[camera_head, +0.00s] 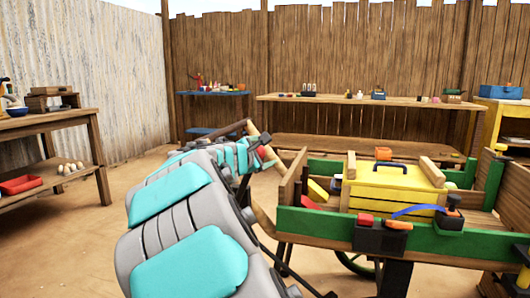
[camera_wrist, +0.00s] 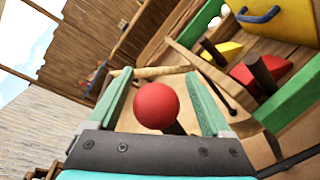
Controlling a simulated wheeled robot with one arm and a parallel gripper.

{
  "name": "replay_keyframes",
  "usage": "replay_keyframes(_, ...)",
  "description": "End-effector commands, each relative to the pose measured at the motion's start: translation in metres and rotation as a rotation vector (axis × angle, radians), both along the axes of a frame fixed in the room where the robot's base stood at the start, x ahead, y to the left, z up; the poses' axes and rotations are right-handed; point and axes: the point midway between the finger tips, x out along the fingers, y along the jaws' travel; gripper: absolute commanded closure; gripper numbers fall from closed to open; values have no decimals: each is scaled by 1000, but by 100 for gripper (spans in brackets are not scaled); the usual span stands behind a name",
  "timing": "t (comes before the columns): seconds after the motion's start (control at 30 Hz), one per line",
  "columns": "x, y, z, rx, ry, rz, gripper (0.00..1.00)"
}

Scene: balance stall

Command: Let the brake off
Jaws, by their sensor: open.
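A round red knob (camera_wrist: 157,106) on a short dark stem, probably the brake lever's handle, shows in the wrist view. It lies between the two fingers of my open gripper (camera_wrist: 160,80), and I see a gap on each side of it. I cannot tell how far it is from the palm. In the head view my gripper (camera_head: 266,152) is at the left end of the green and wooden cart (camera_head: 318,224).
A yellow chest (camera_head: 376,190) with a blue handle sits in the cart. A black box (camera_head: 381,240) with red and orange things is on its near side. A long workbench (camera_head: 330,104) stands behind; another table (camera_head: 45,122) is at left. Sandy floor is open between.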

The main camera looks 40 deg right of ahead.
Motion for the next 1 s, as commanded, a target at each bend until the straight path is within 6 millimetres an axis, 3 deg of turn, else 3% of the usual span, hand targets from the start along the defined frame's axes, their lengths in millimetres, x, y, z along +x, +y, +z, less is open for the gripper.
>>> replay_keyframes(0.5,-34,60,11,-1,0,1,17)
replay_keyframes(1.0,-38,64,10,0,0,-1,17)
